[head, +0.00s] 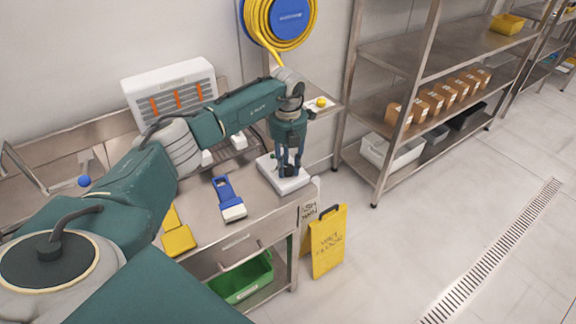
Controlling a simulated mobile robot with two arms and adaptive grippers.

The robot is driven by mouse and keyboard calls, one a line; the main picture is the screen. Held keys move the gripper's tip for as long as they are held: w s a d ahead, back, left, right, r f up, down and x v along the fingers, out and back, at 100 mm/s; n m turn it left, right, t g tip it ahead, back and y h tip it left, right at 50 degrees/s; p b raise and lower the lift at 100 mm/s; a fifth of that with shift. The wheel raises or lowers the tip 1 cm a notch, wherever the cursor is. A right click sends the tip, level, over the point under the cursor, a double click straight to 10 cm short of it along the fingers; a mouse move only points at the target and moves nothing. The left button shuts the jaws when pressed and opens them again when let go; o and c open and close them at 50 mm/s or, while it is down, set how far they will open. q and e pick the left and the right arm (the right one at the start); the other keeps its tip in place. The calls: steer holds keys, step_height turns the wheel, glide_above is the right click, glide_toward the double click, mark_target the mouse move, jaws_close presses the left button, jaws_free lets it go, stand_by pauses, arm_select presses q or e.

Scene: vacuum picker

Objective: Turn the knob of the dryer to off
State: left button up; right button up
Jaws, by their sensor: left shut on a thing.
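My left gripper (289,168) points straight down over a low white box (291,184) at the right end of the steel bench. Its fingers are shut on a small dark knob on top of this box, mostly hidden by the fingers. The box looks like the dryer, but I see no readable label on it. The knob's pointer and setting marks cannot be made out. My right gripper is not in view.
On the bench (238,239) lie a blue and white tool (227,198) and yellow pads (179,241). A white unit with orange bars (169,89) stands behind my arm. A yellow floor sign (328,243) stands beside the bench. The floor to the right is clear.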

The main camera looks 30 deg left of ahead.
mark_target(288, 167)
arm_select(q)
steer(key=shift+n, duration=0.6)
steer(key=o, duration=1.1)
steer(key=shift+o, duration=0.2)
step_height(288, 167, up, 12)
